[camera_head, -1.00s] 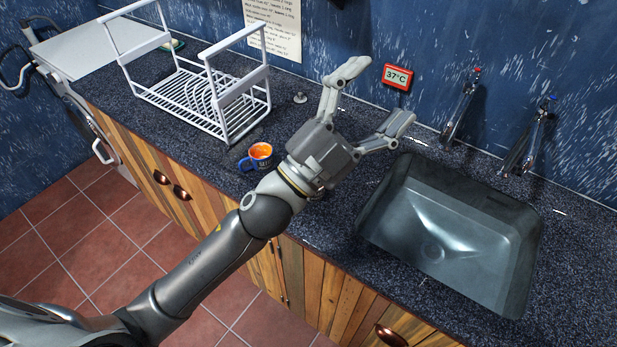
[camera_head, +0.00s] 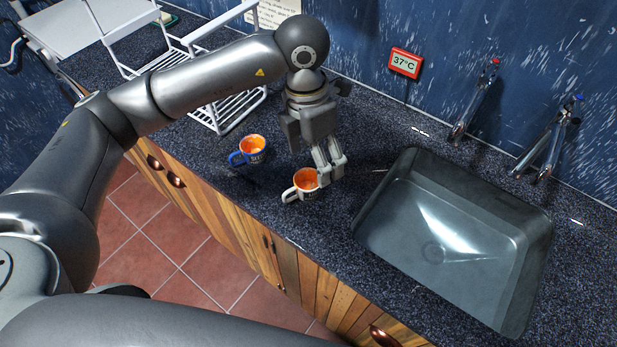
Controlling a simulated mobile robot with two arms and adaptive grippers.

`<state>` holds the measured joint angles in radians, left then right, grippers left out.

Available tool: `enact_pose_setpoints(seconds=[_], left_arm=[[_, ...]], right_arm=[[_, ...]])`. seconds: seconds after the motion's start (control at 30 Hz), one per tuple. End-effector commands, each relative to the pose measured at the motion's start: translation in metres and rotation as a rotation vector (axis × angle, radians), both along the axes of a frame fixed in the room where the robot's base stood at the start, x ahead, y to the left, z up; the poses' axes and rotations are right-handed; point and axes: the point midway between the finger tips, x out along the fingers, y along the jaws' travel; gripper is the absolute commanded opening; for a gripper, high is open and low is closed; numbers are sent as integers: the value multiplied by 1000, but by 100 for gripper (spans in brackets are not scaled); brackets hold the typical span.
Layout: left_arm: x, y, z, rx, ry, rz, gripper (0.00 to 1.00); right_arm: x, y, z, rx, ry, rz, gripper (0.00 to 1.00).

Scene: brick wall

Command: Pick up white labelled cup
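The white labelled cup (camera_head: 302,190) stands upright on the dark counter, left of the sink, with orange contents or interior and its handle toward the left. My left gripper (camera_head: 331,174) points down at its right side. The fingertips are close together in the picture and overlap the cup's right rim. I cannot tell whether they grip the cup or only stand beside it. The cup's right side is partly hidden by the fingers. My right gripper is not in view.
A blue cup (camera_head: 250,155) with orange inside stands close by, up and left of the white cup. A white dish rack (camera_head: 222,110) is behind it, partly hidden by my arm. The sink (camera_head: 450,235) lies right, with two taps (camera_head: 477,95) behind. The counter's front edge is near.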

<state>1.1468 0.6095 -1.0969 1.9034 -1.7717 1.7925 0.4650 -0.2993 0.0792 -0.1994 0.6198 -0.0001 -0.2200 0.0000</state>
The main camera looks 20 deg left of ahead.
Motion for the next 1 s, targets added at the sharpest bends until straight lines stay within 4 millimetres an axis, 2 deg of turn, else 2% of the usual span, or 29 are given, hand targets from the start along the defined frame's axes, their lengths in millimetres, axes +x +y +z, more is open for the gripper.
enact_pose_setpoints(seconds=[0.03,0.1,0.2,0.4,0.67,0.83,1.0], left_arm=[[5,12,3,47,-13,15,79],[9,22,4,92,-21,29,79],[10,28,-3,113,-21,36,79],[9,27,-35,110,-20,35,79],[7,25,-56,109,-20,33,79],[3,21,-80,109,-18,33,79],[4,22,-100,108,-22,32,79]], right_arm=[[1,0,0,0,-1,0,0],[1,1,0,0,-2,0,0],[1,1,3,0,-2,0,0],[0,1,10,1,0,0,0],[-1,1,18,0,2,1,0],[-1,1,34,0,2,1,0],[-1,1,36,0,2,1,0]])
